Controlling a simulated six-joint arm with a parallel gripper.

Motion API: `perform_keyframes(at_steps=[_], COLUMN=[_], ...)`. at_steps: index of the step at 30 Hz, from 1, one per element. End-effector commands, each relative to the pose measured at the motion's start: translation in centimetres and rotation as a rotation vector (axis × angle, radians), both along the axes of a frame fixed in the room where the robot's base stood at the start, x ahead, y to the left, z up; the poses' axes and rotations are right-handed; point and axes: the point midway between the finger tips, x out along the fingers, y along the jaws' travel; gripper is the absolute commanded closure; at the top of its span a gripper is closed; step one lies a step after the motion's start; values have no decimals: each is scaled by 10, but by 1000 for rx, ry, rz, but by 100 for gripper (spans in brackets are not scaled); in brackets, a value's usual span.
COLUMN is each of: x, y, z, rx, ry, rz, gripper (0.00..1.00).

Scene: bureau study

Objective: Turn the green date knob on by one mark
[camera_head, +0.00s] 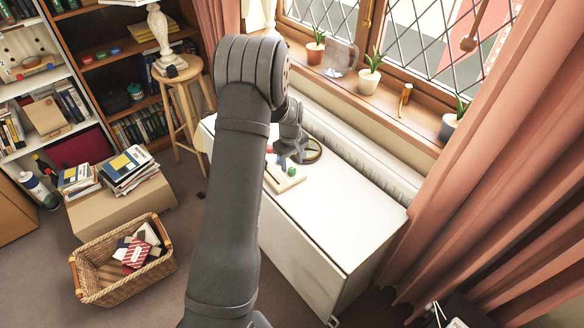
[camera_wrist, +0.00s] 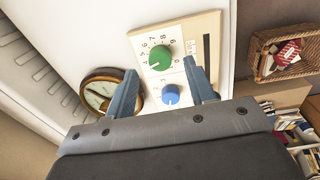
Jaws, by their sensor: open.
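The green date knob (camera_wrist: 160,57) sits on a cream panel (camera_wrist: 198,24) with a ring of numbers around it. A blue knob (camera_wrist: 171,95) is on the same panel, nearer to me. My gripper (camera_wrist: 164,92) is open, its two blue-grey fingers apart, one on each side of the blue knob in the wrist view. The green knob lies beyond the fingertips, with nothing between them gripped. In the head view the green knob (camera_head: 292,172) shows small on the panel (camera_head: 284,183), with my gripper (camera_head: 298,156) just above it.
The panel lies on a white cabinet top (camera_head: 345,205). A round brass-rimmed dial (camera_wrist: 101,92) stands close beside the panel, by the left finger in the wrist view. A radiator (camera_head: 365,170) and potted plants (camera_head: 370,77) line the window side. The cabinet's near end is clear.

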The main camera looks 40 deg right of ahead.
Motion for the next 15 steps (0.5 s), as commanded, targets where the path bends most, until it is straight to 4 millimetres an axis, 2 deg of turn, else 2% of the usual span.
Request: perform_keyframes(at_steps=[3,6,15], x=[0,0,0], y=[-1,-1,-1], z=[-18,-28,-34], rx=[1,1,-1], ry=[1,1,0], rz=[0,0,0], gripper=[50,50,50])
